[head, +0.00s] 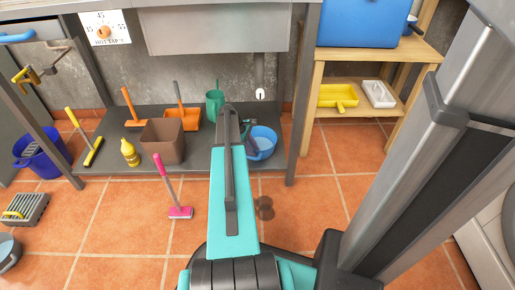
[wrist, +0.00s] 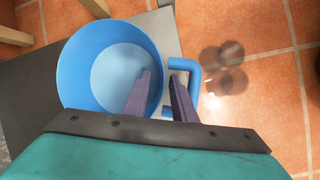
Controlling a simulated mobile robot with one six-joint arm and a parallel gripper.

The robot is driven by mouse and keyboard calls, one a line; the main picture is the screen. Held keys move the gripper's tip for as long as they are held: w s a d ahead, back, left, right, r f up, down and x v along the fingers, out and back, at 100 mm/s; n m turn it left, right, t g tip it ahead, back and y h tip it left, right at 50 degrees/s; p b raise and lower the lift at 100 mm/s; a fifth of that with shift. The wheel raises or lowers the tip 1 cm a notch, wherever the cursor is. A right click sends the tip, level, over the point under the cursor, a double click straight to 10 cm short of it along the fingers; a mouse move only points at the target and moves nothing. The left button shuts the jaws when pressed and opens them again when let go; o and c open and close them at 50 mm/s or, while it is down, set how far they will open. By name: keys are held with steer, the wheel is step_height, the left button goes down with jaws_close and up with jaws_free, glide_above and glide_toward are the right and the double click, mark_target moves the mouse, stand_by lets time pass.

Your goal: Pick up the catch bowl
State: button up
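The catch bowl, a blue round bowl (head: 264,144) with a loop handle, stands on the low grey shelf near its front right end, partly behind my arm. In the wrist view the bowl (wrist: 112,72) is upright and looks empty, with its handle (wrist: 194,78) on the right. My gripper (wrist: 161,76) is open at the handle side. Its left finger overlaps the bowl's inside and its right finger shows in the gap between wall and handle. The rim lies between the fingers; I cannot tell whether either touches it. In the head view the fingers are mostly hidden by my arm.
A green watering can (head: 214,103), a brown bin (head: 163,141), a yellow bottle (head: 130,152) and orange dustpans share the shelf (head: 105,160). A grey leg (head: 294,130) stands right of the bowl. A pink-handled brush (head: 179,211) is on the tiles. The tiled floor at front right is mostly clear.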

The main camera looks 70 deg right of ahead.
jaws_close()
stand_by(1.4)
